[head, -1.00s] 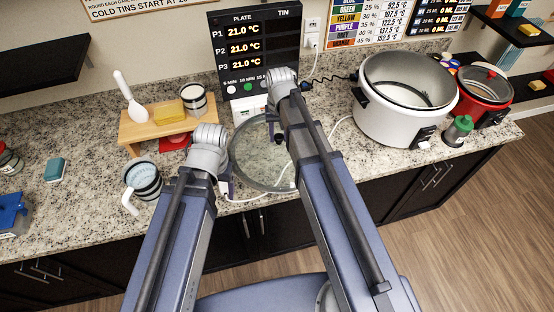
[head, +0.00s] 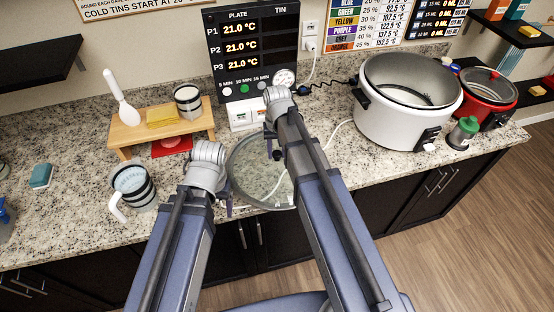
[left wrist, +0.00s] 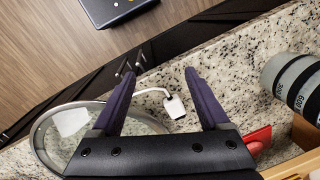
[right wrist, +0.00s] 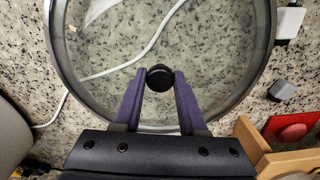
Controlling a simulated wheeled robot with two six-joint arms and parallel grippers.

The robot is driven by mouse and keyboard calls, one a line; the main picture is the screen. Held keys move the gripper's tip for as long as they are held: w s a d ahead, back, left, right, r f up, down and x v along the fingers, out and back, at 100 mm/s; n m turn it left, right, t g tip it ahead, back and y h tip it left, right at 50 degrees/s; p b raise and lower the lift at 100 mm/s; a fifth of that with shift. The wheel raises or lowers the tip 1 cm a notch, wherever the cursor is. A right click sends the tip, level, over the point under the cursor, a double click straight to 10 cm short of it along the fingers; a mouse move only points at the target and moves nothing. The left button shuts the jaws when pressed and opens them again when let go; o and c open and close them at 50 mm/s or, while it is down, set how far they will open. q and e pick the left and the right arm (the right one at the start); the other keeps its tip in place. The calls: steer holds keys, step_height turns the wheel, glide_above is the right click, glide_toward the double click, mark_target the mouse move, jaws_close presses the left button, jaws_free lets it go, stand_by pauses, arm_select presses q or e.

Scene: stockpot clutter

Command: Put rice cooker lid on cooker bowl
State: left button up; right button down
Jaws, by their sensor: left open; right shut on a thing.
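The round glass lid (head: 248,187) with a metal rim is at the counter's front edge, between my grippers in the head view. My right gripper (right wrist: 160,82) is shut on its black knob (right wrist: 160,77); whether the lid touches the counter is unclear. The lid's rim also shows in the left wrist view (left wrist: 38,140). The white rice cooker (head: 385,122) stands open to the right, its grey bowl (head: 408,92) showing inside. My left gripper (left wrist: 158,78) is open and empty beside the lid; its fingers are mostly hidden in the head view.
A red pot (head: 487,98) and a green-capped bottle (head: 463,133) stand by the cooker. A wooden stand (head: 135,133) with a sponge and tin, and a measuring jug (head: 133,187), are left. The display (head: 252,50) stands behind the lid. A white cable (head: 333,135) crosses the counter.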

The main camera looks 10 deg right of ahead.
mark_target(277, 153)
steer(key=shift+f+b, duration=1.1)
steer(key=shift+f, duration=0.4)
steer(key=shift+f, duration=0.2)
steer(key=shift+c, duration=2.3)
jaws_free()
steer(key=shift+r, duration=0.25)
